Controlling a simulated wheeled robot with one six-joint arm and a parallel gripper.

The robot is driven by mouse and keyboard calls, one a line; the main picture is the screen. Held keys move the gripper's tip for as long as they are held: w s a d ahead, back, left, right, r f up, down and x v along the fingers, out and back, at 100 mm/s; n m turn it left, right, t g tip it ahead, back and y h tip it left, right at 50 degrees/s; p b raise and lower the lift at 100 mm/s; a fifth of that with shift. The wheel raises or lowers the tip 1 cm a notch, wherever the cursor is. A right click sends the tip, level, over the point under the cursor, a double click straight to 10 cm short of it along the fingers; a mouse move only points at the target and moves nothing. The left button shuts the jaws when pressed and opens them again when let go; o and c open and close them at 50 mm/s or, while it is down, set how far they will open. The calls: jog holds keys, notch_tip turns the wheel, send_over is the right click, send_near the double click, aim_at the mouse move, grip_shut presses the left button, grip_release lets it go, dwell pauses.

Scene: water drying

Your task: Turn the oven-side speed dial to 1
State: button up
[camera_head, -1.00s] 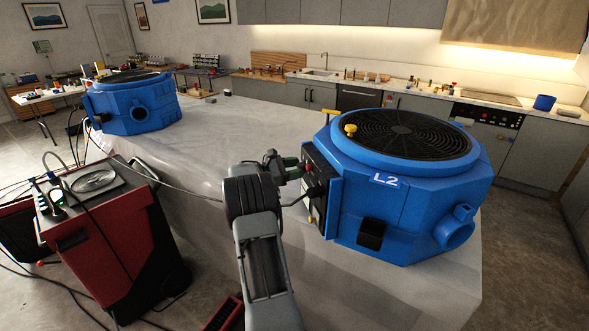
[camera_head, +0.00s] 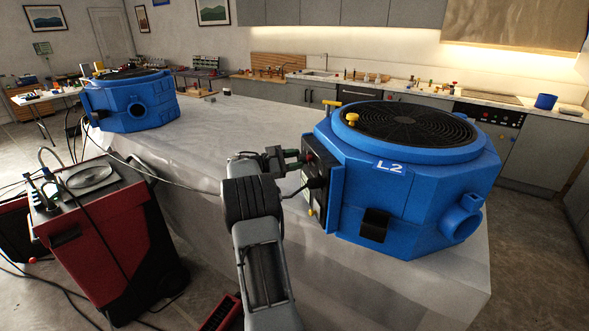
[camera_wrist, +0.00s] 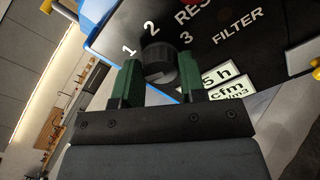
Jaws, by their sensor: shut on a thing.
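The blue octagonal dryer marked L2 (camera_head: 395,195) stands on the grey worktop at the oven side. Its black control panel (camera_head: 318,172) faces left, towards my gripper. The wrist view shows the black round speed dial (camera_wrist: 158,66) with the white numbers 1, 2 and 3 around it. My gripper (camera_wrist: 158,82) has its green fingers on either side of the dial and is shut on it. In the head view my gripper (camera_head: 290,160) meets the panel and hides the dial. I cannot tell which number the dial points to.
A second blue dryer (camera_head: 130,102) stands at the worktop's far left end. A red and black machine (camera_head: 100,240) with cables stands on the floor at left. A yellow knob (camera_head: 352,118) sits on the dryer's top rim. The worktop (camera_head: 235,118) between the dryers is mostly bare.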

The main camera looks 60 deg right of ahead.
jog(key=m+b, duration=0.7)
jog(key=b, duration=0.1)
jog(key=shift+f+m, duration=0.2)
jog(key=shift+m, duration=0.2)
jog(key=shift+m+b, duration=0.3)
jog(key=shift+b, duration=0.05)
jog(key=o, duration=0.9)
jog(key=shift+r, duration=0.1)
jog(key=shift+o, duration=0.2)
jog(key=v, duration=1.3)
jog(key=shift+w+a, duration=0.25)
jog(key=shift+a, duration=0.05)
